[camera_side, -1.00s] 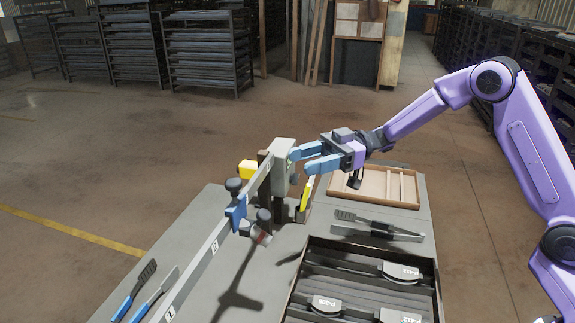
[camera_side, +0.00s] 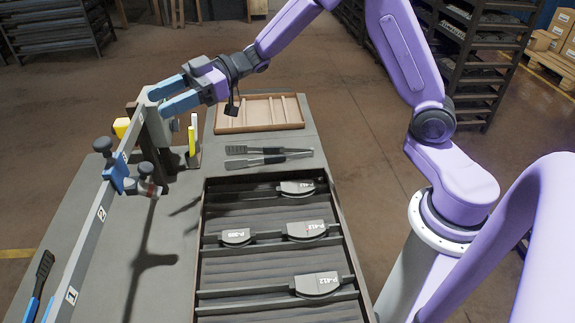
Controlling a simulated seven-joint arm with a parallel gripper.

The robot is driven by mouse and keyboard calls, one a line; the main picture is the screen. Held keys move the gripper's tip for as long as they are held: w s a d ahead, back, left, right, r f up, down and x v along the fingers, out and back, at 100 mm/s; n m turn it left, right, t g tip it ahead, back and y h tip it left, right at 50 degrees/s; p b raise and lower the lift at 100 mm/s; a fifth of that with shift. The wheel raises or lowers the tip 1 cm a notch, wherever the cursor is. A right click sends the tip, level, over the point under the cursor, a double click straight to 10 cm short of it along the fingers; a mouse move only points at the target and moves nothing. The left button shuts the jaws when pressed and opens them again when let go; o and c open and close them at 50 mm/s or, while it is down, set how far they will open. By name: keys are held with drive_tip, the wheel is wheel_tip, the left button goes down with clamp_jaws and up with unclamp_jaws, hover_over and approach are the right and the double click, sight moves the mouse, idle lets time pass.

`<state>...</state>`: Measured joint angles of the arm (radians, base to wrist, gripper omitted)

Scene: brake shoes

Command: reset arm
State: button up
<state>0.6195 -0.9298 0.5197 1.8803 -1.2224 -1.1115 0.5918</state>
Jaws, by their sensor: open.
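My gripper (camera_side: 170,93) is at the end of my purple arm, above the far end of the grey table (camera_side: 118,235). Its two blue fingers are spread apart and point left. They are beside the top of the grey upright post (camera_side: 155,118) of the rail fixture. Nothing shows between the fingers. From this angle I cannot tell whether a finger touches the post.
A dark tray (camera_side: 200,255) holds several labelled brake shoes (camera_side: 307,230). Behind it lie brush-like tools (camera_side: 262,150) and an empty wooden tray (camera_side: 262,128). A long rail (camera_side: 100,212) with a blue clamp (camera_side: 118,176) runs along the left. A yellow marker (camera_side: 191,141) stands by the post.

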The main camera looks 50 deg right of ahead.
drive_tip(key=s+d+f+m+g+h, duration=0.1)
drive_tip(key=s+d+h, duration=0.4)
drive_tip(key=s, duration=0.6)
drive_tip(key=s+d+f+m+g+h, duration=0.1)
drive_tip(key=s+d+f+h, duration=0.3)
drive_tip(key=s, duration=0.8)
drive_tip(key=s+d+f+m+g+h, duration=0.1)
drive_tip(key=s+d+f+h, duration=0.2)
drive_tip(key=s+d+h, duration=0.3)
drive_tip(key=s+d, duration=0.2)
drive_tip(key=s, duration=0.3)
drive_tip(key=shift+s+f+m+g+h, duration=0.15)
drive_tip(key=shift+s+m+g+h, duration=0.1)
drive_tip(key=shift+m+g+h, duration=0.15)
drive_tip(key=shift+d, duration=0.1)
